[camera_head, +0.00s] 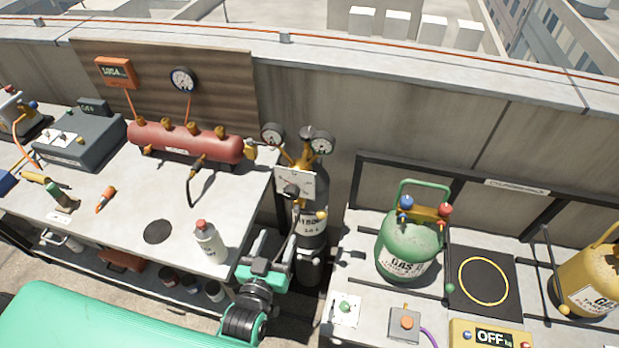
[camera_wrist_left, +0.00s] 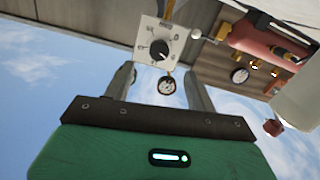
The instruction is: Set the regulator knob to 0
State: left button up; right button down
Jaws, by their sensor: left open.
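The regulator knob (camera_head: 291,191) is black and sits on a white dial plate (camera_head: 308,181) with marks, in front of the grey gas cylinder (camera_head: 311,226). Its setting is too small to read for certain. The knob also shows in the left wrist view (camera_wrist_left: 159,49), past the fingertips and near the top. My left gripper (camera_head: 275,244) is open and empty, below the knob and apart from it. In the left wrist view its two fingers (camera_wrist_left: 160,82) stand apart, with a round gauge (camera_wrist_left: 166,85) seen between them. My right gripper does not show.
Two gauges (camera_head: 272,134) (camera_head: 321,142) sit above the plate. The left workbench (camera_head: 120,208) carries a red manifold (camera_head: 185,142) and a white bottle (camera_head: 210,241). The right bench (camera_head: 362,228) holds a green gas cylinder (camera_head: 408,250). The gas cylinder with the knob stands in the gap between.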

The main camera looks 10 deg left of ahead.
aim_at(290, 196)
pick_arm(q)
jog(key=w+p, duration=0.1)
jog(key=w, duration=0.3)
jog(key=w+r+p, duration=0.1)
jog(key=w, duration=0.4)
jog(key=w+p, duration=0.2)
jog(key=w, duration=0.3)
jog(key=shift+d+r, duration=0.1)
jog(key=shift+r, duration=0.2)
jog(key=shift+c, duration=0.3)
jog(key=c, duration=0.9)
